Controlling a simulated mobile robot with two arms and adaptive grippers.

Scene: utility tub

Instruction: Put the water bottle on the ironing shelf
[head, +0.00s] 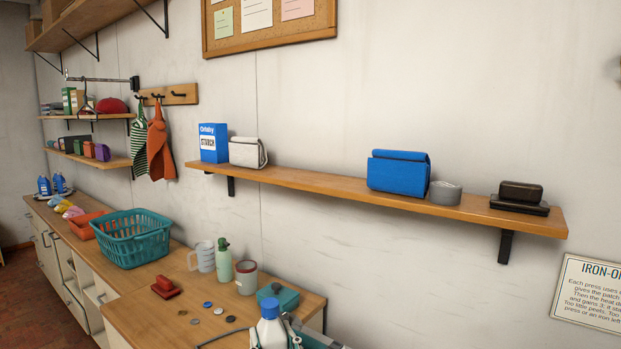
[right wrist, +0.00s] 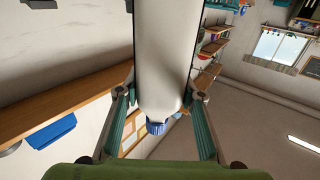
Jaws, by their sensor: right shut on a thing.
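A white water bottle with a blue cap (head: 271,329) is at the bottom of the head view. My right gripper (head: 276,342) is shut on it, mostly cut off by the lower edge. In the right wrist view the bottle (right wrist: 165,50) lies between the two teal fingers of the gripper (right wrist: 164,92), blue cap toward the palm side of the picture. The ironing shelf (head: 330,186) is the long wooden wall shelf above and behind the bottle. My left gripper is not in view.
The shelf holds a blue starch box (head: 213,143), a white bag (head: 247,153), a blue bag (head: 398,171), a grey tin (head: 445,193) and a dark brush (head: 520,194). A bare stretch lies between the white and blue bags. Below, the counter holds a green bottle (head: 224,262) and mugs.

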